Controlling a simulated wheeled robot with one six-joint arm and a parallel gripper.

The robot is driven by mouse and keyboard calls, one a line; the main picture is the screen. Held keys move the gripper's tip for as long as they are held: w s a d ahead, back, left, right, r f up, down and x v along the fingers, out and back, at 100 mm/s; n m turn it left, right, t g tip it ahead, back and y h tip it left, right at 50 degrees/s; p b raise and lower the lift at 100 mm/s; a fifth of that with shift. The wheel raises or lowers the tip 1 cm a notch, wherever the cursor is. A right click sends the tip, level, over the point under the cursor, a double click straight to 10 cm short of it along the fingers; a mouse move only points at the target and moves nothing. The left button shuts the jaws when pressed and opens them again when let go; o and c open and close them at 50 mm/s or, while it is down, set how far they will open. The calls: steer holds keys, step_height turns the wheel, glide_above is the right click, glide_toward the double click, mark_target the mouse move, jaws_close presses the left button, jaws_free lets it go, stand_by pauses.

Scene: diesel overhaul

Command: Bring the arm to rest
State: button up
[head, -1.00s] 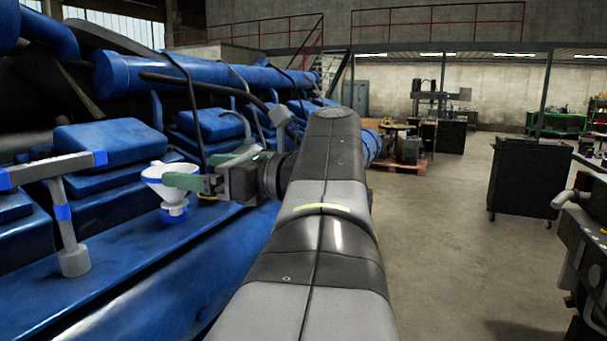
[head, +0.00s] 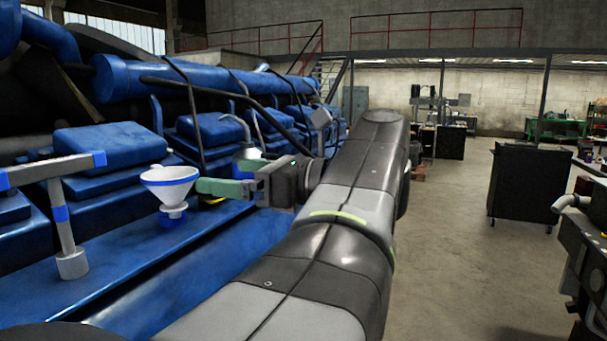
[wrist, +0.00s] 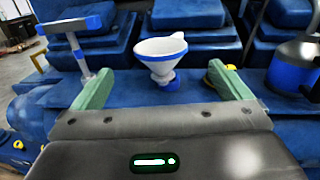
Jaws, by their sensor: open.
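My gripper (head: 212,187) is open beside a white funnel (head: 170,183), on its right in the head view. In the wrist view my gripper (wrist: 165,90) shows its two green fingers wide apart. The funnel (wrist: 160,52) stands upright beyond them on a blue base, with nothing between the fingers and no contact that I can see. My arm reaches out over the blue engine (head: 110,270).
A grey T-handled tool with blue bands (head: 62,212) stands on the engine ledge at the left. A blue and grey can (wrist: 293,68) stands at the right in the wrist view. A black cabinet (head: 528,185) stands on the open floor.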

mark_target(180, 197)
steer(key=shift+p+x, duration=0.85)
steer(key=shift+x, duration=4.75)
steer(key=shift+w+a, duration=0.1)
steer(key=shift+a, duration=0.25)
steer(key=shift+f, duration=0.25)
